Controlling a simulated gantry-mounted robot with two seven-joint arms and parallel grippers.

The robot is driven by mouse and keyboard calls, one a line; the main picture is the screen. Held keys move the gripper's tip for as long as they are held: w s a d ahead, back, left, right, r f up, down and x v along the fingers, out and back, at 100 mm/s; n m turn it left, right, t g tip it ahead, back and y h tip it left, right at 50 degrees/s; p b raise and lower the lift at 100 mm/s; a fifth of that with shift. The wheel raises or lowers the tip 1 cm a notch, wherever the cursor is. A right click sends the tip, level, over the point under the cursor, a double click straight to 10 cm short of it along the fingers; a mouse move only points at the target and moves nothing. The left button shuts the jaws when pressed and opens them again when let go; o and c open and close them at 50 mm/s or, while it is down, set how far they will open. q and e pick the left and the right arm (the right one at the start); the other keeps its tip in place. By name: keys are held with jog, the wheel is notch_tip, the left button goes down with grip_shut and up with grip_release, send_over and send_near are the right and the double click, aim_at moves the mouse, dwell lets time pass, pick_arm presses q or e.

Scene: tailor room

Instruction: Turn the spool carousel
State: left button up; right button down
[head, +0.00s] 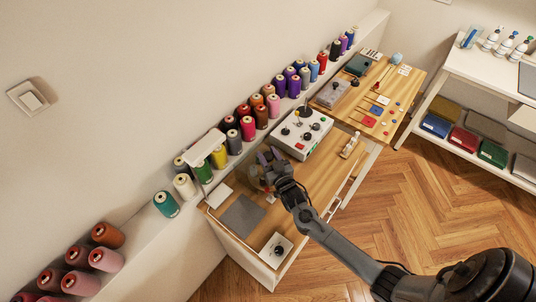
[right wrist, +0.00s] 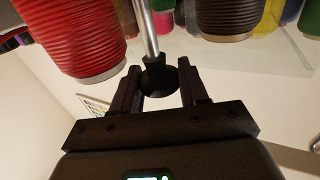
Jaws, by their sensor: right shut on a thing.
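My right gripper (head: 270,170) reaches over the wooden worktable, near its wall side. In the right wrist view its two dark fingers (right wrist: 160,92) are shut on a black ball knob (right wrist: 157,80) at the end of a metal rod (right wrist: 146,28). A large red spool (right wrist: 80,40) and a dark maroon spool (right wrist: 228,18) show close beyond the fingers, on either side of the rod. In the head view my gripper and arm hide most of what it holds; I cannot make out the carousel as a whole there. My left gripper is not in view.
Thread spools (head: 248,128) line the wall ledge behind the table. A control box (head: 300,133) with knobs stands right of the gripper. A grey cloth (head: 242,216) and a small white box with a black knob (head: 277,250) lie nearer. A white bottle (head: 350,146) stands at the right.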

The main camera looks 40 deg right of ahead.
jog(key=shift+w+r, duration=0.1)
jog(key=shift+r, duration=0.3)
jog(key=c, duration=1)
grip_release()
jog(key=o, duration=0.3)
jog(key=shift+f, duration=0.15)
jog(key=shift+o, duration=0.2)
jog(key=shift+f, duration=0.1)
jog(key=shift+s+a, duration=0.15)
jog(key=shift+s, duration=0.5)
jog(key=v, duration=0.9)
jog(key=shift+s, duration=0.3)
jog(key=shift+o, duration=0.3)
